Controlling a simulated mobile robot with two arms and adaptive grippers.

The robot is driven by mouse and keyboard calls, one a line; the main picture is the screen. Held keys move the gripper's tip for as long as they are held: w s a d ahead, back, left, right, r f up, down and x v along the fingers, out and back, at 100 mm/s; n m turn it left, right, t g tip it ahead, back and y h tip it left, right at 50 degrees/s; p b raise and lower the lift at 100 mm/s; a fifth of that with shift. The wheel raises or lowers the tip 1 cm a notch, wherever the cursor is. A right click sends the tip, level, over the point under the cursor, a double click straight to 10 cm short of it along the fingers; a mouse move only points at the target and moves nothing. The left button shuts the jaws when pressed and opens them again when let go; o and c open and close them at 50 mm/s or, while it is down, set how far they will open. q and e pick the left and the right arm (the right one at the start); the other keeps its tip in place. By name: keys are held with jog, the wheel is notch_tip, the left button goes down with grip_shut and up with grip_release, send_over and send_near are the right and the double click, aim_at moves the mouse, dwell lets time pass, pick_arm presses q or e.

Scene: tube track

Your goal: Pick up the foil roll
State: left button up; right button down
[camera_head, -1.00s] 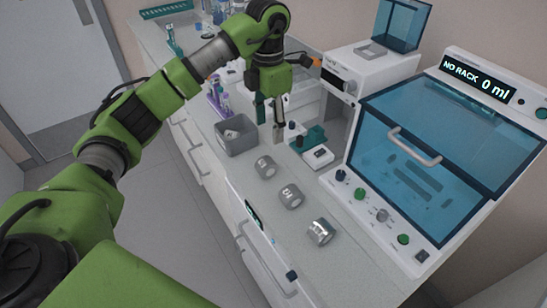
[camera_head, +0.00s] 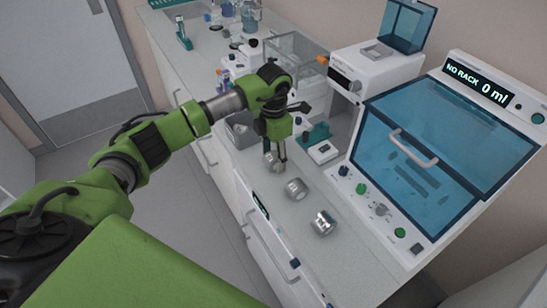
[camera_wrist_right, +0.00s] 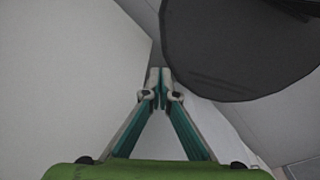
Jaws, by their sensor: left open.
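A shiny silver roll, which looks like the foil roll (camera_head: 323,223), lies on the counter nearest me in the row of three. A duller grey roll (camera_head: 296,188) lies in the middle of the row. A third grey roll (camera_head: 271,164) lies farthest along, partly hidden by my left gripper. My left gripper (camera_head: 279,158) points down, open, at this farthest roll, apart from the shiny one. I cannot tell whether it touches the farthest roll. My right gripper (camera_wrist_right: 160,76) has its fingertips together with nothing visible between them, in the right wrist view.
A grey bin (camera_head: 238,130) stands behind my left gripper. A small white device (camera_head: 323,152) and a large machine with a blue cover (camera_head: 410,160) stand to the right. The counter's front edge runs left of the rolls. A large dark rounded shape (camera_wrist_right: 240,45) fills the right wrist view's upper right.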

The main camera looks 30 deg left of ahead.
pick_arm(q)
jog(key=c, duration=1.2)
jog(key=shift+r, duration=0.1)
